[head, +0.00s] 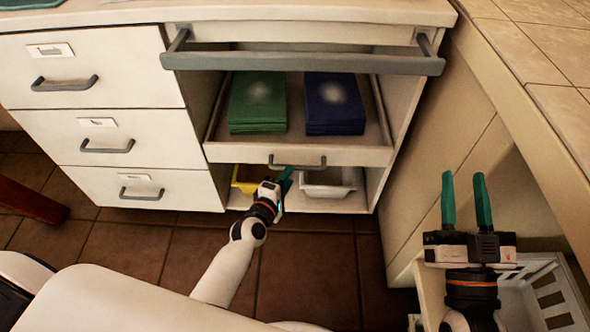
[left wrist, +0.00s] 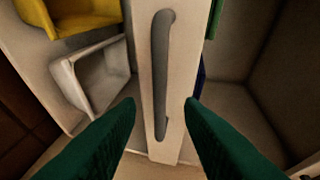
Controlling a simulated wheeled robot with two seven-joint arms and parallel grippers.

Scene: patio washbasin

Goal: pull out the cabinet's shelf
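The cabinet's shelf (head: 235,152) is a pale pull-out tray with a grey bar handle (head: 297,165) on its front. It carries a green stack (head: 257,103) and a blue stack (head: 334,103). My left gripper (head: 286,180) is just below and in front of the handle in the head view, its fingers partly hidden. In the left wrist view, the handle (left wrist: 161,75) runs lengthwise between my open green fingertips (left wrist: 161,102), with a gap visible on both sides. My right gripper (head: 464,177) is open and empty at the right, pointing away from me, clear of the shelf.
A grey rail (head: 300,62) crosses above the shelf. Below it sit a yellow bin (head: 245,178) and a white bin (head: 330,183). Closed drawers (head: 98,135) are at left. A white crate (head: 550,295) and tiled counter (head: 540,60) are at right. Brown floor tiles are open in front.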

